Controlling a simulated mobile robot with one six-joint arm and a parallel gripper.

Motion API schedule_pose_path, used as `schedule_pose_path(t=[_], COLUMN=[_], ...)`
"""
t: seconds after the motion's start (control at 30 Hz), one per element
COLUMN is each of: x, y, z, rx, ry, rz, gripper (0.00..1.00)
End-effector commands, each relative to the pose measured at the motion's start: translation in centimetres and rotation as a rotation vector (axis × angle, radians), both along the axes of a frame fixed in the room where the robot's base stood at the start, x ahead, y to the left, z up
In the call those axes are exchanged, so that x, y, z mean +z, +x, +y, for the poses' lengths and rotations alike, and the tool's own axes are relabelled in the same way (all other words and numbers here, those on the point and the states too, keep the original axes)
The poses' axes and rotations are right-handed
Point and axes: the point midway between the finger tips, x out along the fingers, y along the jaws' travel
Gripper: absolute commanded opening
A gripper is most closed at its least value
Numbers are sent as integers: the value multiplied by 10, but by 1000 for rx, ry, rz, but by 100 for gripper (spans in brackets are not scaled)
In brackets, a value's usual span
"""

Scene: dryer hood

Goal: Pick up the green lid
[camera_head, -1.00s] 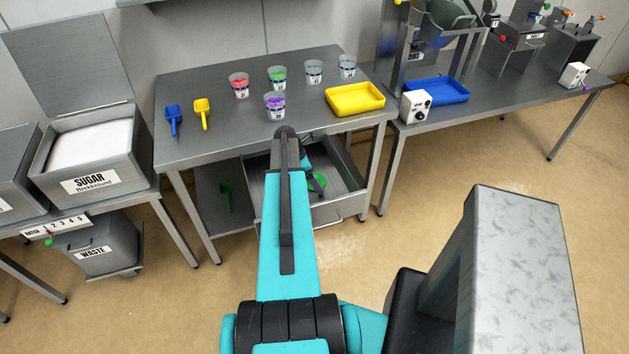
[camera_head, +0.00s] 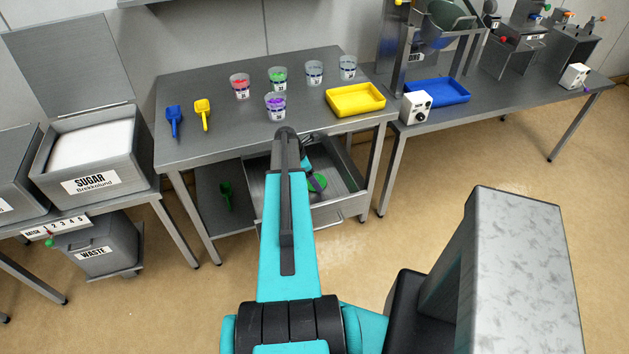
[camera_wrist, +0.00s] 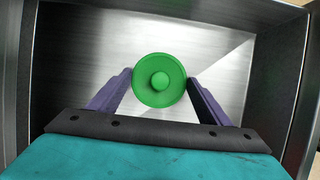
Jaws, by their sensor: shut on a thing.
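The green lid (camera_wrist: 158,80) is a round disc with a raised knob at its centre. In the wrist view it sits between the two purple fingers of my gripper (camera_wrist: 159,84), which touch its left and right edges. My gripper is shut on the lid. In the head view the lid (camera_head: 317,183) shows partly beside my arm, in the open drawer (camera_head: 343,176) under the table. My arm hides part of the lid and most of the gripper. I cannot tell whether the lid touches the drawer floor.
The drawer's metal walls surround the gripper. The table (camera_head: 225,135) above holds several cups, a yellow tray (camera_head: 355,99), a blue scoop (camera_head: 174,121) and a yellow scoop (camera_head: 203,113). A green scoop (camera_head: 227,194) lies on the lower shelf. Floor in front is clear.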

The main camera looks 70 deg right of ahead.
Motion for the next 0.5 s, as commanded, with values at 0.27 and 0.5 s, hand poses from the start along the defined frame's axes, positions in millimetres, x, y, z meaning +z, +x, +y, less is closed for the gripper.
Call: schedule_pose_path(t=[0.27, 0.5], x=[6, 25], y=[0, 0], z=[0, 0], rx=[1, 0], ry=[-1, -2], rz=[-1, -2], gripper=[51, 51])
